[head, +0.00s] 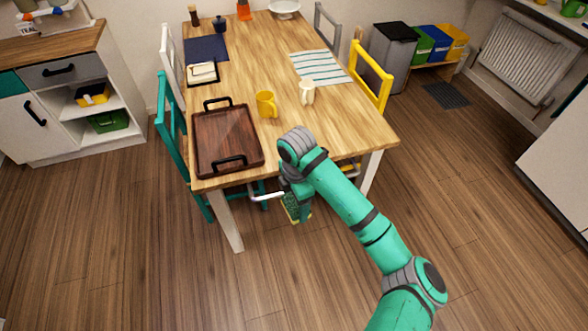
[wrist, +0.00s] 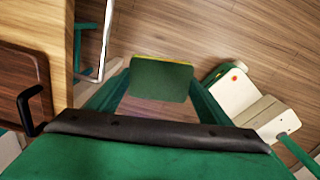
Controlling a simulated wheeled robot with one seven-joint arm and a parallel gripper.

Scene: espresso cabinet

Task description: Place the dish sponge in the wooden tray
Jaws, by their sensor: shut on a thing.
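The wooden tray (head: 206,127) is dark brown with black handles and lies on the near left of the table. Its edge and one handle show at the left of the wrist view (wrist: 38,72). The dish sponge (head: 290,206) is green with a yellow layer; it also shows in the wrist view (wrist: 160,82), between my fingers. My gripper (head: 298,208) is shut on the sponge. It holds it off the table, beyond the near edge and to the right of the tray, over the floor. The fingers partly hide the sponge.
The wooden table (head: 330,128) carries a yellow mug (head: 266,104) and a cream mug (head: 307,92) right of the tray. A pale bar (head: 266,196) juts out at the near edge, close to my gripper. A teal chair (head: 172,115) stands left, a yellow chair (head: 372,78) right.

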